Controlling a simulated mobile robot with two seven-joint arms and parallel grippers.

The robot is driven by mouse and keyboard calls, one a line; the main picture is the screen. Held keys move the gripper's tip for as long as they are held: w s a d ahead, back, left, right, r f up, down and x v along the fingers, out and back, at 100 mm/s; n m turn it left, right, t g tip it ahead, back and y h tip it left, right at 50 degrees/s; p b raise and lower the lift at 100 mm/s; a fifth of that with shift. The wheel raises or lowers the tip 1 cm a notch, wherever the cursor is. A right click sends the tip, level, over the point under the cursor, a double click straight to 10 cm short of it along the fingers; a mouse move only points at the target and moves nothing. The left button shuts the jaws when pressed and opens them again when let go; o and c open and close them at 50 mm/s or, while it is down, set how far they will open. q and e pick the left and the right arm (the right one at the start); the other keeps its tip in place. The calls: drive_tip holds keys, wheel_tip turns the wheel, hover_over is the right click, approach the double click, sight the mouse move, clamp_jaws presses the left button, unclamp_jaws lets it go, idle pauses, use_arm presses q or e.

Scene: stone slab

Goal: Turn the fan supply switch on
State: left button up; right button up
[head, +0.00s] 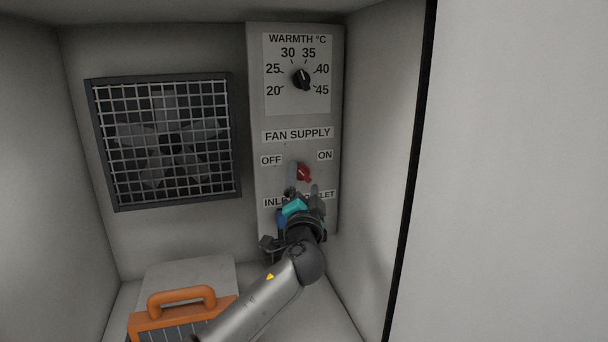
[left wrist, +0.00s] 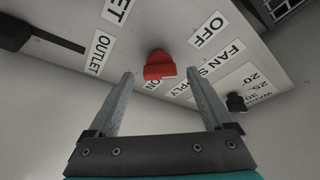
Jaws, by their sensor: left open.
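The red fan supply switch (head: 303,173) sits on the grey panel below the FAN SUPPLY label (head: 298,135), between the OFF label (head: 271,160) and the ON label (head: 325,155). Its long axis slants from upper left to lower right in the head view. My left gripper (head: 303,190) is open just below and in front of the switch. In the left wrist view the red switch (left wrist: 158,66) shows beyond the gap between the two open fingers (left wrist: 160,76). I cannot tell whether a finger touches it. My right gripper is not in view.
A warmth dial (head: 302,79) is higher on the panel. A caged fan (head: 165,140) is on the back wall at left. A box with an orange handle (head: 182,298) stands below it. INLET and OUTLET labels are partly hidden by my gripper. A side wall (head: 375,150) stands close at right.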

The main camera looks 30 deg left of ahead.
sight(304, 177)
use_arm(q)
drive_tip(key=shift+x, duration=1.5)
clamp_jaws()
